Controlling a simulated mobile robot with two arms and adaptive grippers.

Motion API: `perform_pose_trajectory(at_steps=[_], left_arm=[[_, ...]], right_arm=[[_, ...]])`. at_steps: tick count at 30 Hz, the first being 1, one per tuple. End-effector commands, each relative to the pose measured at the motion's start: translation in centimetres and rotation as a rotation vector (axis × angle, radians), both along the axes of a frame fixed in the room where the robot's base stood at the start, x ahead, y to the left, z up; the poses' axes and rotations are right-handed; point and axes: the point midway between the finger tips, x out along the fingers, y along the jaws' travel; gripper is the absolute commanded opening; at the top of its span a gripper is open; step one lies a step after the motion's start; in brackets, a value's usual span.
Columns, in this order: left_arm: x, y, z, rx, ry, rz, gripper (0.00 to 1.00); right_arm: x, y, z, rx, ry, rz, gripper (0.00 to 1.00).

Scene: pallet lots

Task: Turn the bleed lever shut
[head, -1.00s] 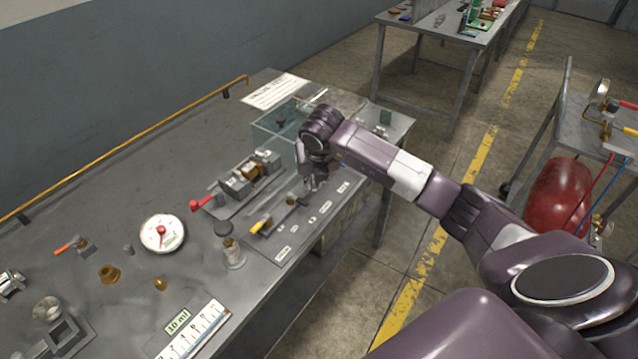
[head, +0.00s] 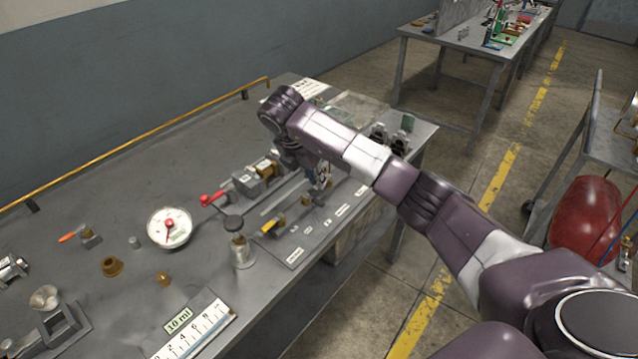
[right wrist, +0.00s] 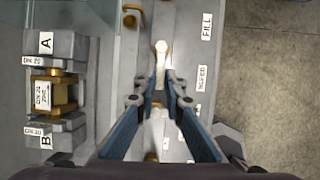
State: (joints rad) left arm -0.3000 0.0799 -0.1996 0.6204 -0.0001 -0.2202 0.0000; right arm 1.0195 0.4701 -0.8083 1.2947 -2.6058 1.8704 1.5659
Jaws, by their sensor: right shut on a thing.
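My right gripper (head: 320,184) is over the labelled strip (head: 302,231) along the table's front edge. In the right wrist view the gripper's two fingers (right wrist: 160,92) are closed on a pale metal lever, the bleed lever (right wrist: 161,52). Its bare end sticks out past the fingertips, beside a label that seems to read BLEED (right wrist: 202,78). The fingers hide the lever's middle. In the head view my right wrist and gripper hide much of it. My left gripper is in neither view.
A valve block (head: 255,178) marked A and B lies left of the gripper. A red-handled part (head: 211,199), a dial gauge (head: 169,228) and a yellow-handled lever (head: 270,227) are nearby. A white ruler plate (head: 198,330) lies in front. A red tank (head: 585,218) stands right.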

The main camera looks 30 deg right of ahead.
Motion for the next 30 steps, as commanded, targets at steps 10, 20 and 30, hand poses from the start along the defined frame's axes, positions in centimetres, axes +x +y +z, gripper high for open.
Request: perform_pose_trajectory(at_steps=[10, 20, 30], left_arm=[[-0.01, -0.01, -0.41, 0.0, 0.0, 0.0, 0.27], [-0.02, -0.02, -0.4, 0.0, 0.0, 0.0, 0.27], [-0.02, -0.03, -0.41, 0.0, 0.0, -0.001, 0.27]], right_arm=[[0.36, 0.09, 0.12, 0.001, -0.005, -0.053, 0.0], [0.37, 0.1, 0.15, 0.001, -0.005, -0.053, 0.11], [0.3, 0.09, 0.04, 0.001, -0.002, -0.052, 0.27]])
